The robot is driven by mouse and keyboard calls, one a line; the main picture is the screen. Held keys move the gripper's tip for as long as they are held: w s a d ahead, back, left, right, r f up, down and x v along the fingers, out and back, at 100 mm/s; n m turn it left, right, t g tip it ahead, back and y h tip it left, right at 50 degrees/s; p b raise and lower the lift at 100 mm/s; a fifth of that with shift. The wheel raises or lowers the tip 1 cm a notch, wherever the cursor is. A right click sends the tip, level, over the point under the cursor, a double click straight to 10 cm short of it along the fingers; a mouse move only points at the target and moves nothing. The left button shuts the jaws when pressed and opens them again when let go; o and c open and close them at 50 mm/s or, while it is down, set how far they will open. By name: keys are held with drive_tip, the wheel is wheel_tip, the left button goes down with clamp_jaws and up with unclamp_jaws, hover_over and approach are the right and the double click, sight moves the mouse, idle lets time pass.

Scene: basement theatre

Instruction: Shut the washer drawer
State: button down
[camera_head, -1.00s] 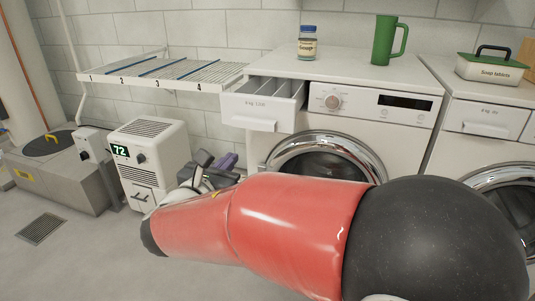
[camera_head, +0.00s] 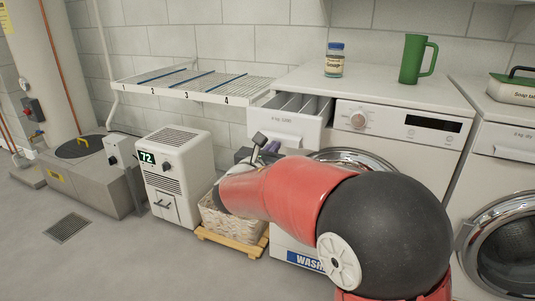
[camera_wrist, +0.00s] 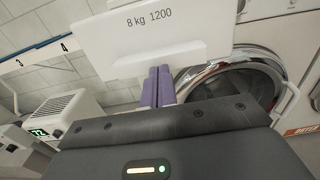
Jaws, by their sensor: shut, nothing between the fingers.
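The washer drawer (camera_head: 284,128) is a white box with a handled front panel, pulled out of the upper left of the white washer (camera_head: 400,150). Its open top shows compartments. In the wrist view the drawer's front panel (camera_wrist: 150,38), marked "8 kg 1200", fills the upper middle. My gripper (camera_wrist: 158,84) has its purple fingers together and empty, just below that panel's lower edge in the picture. I cannot tell whether they touch it. In the head view my gripper (camera_head: 271,147) is below and left of the drawer front, partly hidden by my red arm.
A numbered wire rack (camera_head: 190,84) is left of the drawer. Below stand a white heater (camera_head: 178,175) and a wicker basket (camera_head: 232,220) on a wooden pallet. A jar (camera_head: 334,62) and a green mug (camera_head: 415,60) stand on the washer. Floor at lower left is clear.

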drive_tip(key=shift+w+d, duration=0.1)
drive_tip(key=shift+w, duration=0.05)
drive_tip(key=p+x, duration=0.1)
drive_tip(key=x, duration=1.6)
drive_tip(key=shift+w+d, duration=0.1)
drive_tip(key=shift+w, duration=0.2)
drive_tip(key=shift+r, duration=0.15)
drive_tip(key=shift+w+d+r, duration=0.1)
drive_tip(key=shift+r, duration=0.05)
